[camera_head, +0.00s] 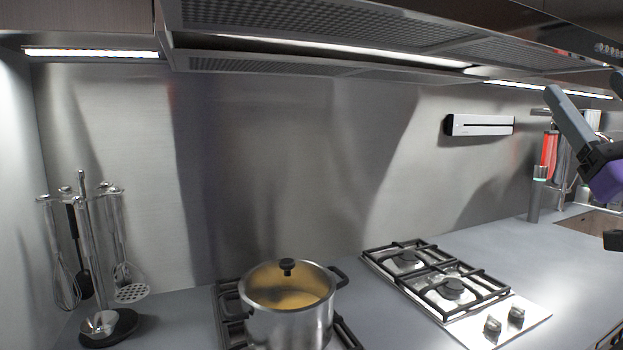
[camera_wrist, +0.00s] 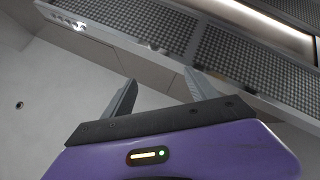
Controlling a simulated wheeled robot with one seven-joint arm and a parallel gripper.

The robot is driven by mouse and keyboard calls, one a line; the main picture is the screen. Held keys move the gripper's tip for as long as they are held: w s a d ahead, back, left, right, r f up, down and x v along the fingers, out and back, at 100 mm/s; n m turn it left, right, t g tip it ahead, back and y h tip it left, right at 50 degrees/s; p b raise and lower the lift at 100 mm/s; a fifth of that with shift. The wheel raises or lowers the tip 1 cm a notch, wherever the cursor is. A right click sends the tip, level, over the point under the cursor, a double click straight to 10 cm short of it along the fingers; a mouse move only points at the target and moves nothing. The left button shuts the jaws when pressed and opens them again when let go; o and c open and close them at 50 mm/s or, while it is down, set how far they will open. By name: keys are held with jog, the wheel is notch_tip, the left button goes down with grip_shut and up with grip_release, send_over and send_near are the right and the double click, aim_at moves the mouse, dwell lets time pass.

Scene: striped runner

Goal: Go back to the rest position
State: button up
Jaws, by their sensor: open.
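My gripper (camera_head: 565,112) is raised at the right edge of the head view, in front of the steel back wall and below the range hood. In the wrist view my gripper (camera_wrist: 160,95) has its two grey fingers apart with nothing between them. The wrist camera looks up at the underside of the range hood (camera_wrist: 255,65). Part of my arm is cut off by the right edge of the head view.
A lidded pot (camera_head: 290,325) stands on the left hob. The right hob (camera_head: 455,285) is empty. A utensil stand (camera_head: 88,260) is at the far left. The counter between holds free room.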

jog(key=s+a+f+m+g+h, duration=0.1)
jog(key=s+a+f+m+h, duration=0.15)
jog(key=f, duration=0.75)
jog(key=s+a+f+m+g+h, duration=0.1)
jog(key=s+f+m+g+h, duration=0.15)
jog(key=f, duration=0.75)
jog(key=s+a+f+m+g+h, duration=0.1)
jog(key=s+a+f+m+h, duration=0.15)
jog(key=f, duration=0.85)
jog(key=s+a+f+n+g+y, duration=0.2)
jog(key=s+a+f+g+y, duration=0.2)
jog(key=s+f, duration=0.7)
jog(key=s+a+f+n+g+y, duration=0.2)
jog(key=s+a+f, duration=0.6)
jog(key=s+f, duration=0.4)
jog(key=s+g+y, duration=0.1)
jog(key=s+y, duration=0.1)
jog(key=s, duration=0.2)
jog(key=shift+g, duration=0.35)
